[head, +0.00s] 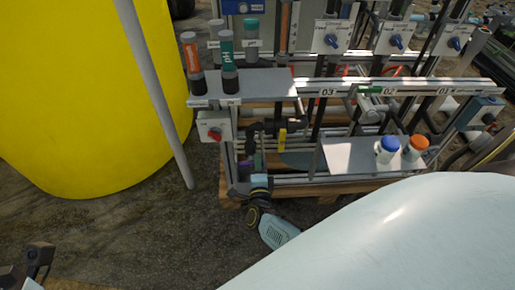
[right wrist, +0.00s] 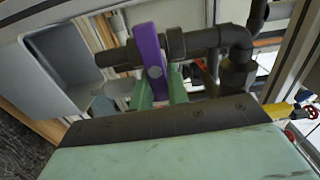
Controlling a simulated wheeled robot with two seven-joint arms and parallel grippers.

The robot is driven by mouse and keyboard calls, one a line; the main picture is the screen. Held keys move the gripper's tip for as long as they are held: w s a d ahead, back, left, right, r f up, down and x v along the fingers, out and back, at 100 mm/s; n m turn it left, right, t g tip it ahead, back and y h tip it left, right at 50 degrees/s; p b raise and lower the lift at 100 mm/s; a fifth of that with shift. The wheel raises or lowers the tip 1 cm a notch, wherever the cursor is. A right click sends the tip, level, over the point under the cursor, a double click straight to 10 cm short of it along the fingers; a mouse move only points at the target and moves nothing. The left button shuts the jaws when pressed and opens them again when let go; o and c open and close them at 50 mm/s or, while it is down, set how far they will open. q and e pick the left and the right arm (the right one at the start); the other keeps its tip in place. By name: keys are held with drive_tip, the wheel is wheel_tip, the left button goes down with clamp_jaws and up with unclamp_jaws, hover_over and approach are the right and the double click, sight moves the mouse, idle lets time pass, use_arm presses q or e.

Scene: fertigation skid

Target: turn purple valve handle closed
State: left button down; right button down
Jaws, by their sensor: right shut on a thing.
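The purple valve handle (right wrist: 149,52) shows in the right wrist view on a dark pipe fitting. It is a flat bar that stands crosswise to the pipe. The green fingers of my right gripper (right wrist: 160,92) are shut on its lower part, one on each side. In the head view my right gripper (head: 260,181) reaches the low left front corner of the skid. The purple handle (head: 257,160) is only a small patch there, mostly hidden. I cannot make out my left gripper.
A yellow valve handle (head: 282,139) stands to the right of the purple one. A red-knobbed box (head: 214,127) and a shelf (head: 243,83) with several bottles are above. A yellow tank (head: 80,90) and a grey post (head: 156,95) stand left. A grey bin (right wrist: 50,70) is left in the wrist view.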

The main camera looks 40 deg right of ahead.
drive_tip(key=shift+a+f, duration=0.1)
drive_tip(key=shift+f, duration=0.05)
idle(0.4)
drive_tip(key=c, duration=1.4)
unclamp_jaws()
drive_tip(key=shift+o, duration=0.2)
